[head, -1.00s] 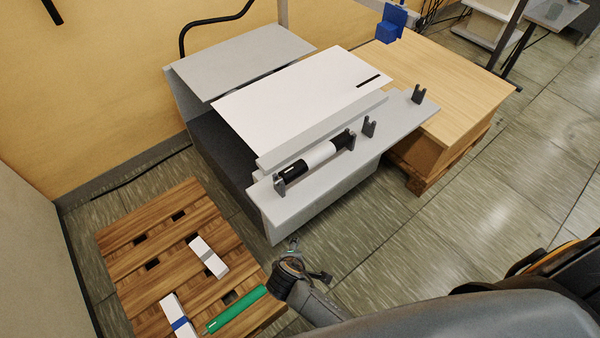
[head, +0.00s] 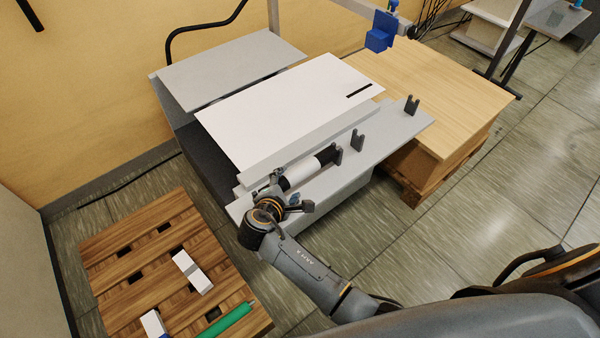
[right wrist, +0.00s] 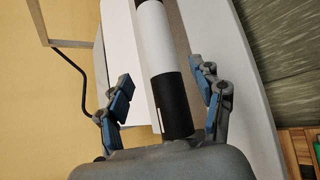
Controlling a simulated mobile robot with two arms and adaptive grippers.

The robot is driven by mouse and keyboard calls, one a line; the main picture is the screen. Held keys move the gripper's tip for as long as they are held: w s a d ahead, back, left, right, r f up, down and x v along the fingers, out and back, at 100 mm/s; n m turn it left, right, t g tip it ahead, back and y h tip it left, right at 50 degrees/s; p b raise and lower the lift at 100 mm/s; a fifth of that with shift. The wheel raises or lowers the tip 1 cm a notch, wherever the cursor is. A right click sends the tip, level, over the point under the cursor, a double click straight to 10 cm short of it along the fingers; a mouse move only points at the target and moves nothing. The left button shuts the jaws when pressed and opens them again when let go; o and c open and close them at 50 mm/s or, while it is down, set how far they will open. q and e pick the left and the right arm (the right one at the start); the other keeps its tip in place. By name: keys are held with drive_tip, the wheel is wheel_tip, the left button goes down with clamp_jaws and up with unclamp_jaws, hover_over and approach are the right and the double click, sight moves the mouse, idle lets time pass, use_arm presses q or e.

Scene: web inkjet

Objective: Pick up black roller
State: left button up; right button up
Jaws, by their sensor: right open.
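The black roller (head: 303,171), black at its ends with a white middle band, lies in holders on the front ledge of the grey machine (head: 372,140). My right gripper (head: 284,188) is at the roller's near end and hides that end in the head view. In the right wrist view the roller (right wrist: 166,80) lies between the open fingers of the right gripper (right wrist: 163,78), and its near black end is close to the palm. I see gaps between the roller and the fingers on both sides. My left gripper is not in view.
Empty dark holders (head: 357,139) stand farther along the ledge. A light wooden block (head: 440,90) stands behind the machine to the right.

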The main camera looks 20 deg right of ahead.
sight(293, 179)
drive_tip(key=x, duration=0.5)
drive_tip(key=shift+d, duration=0.2)
drive_tip(key=shift+s, duration=0.1)
drive_tip(key=shift+c, duration=0.5)
clamp_jaws()
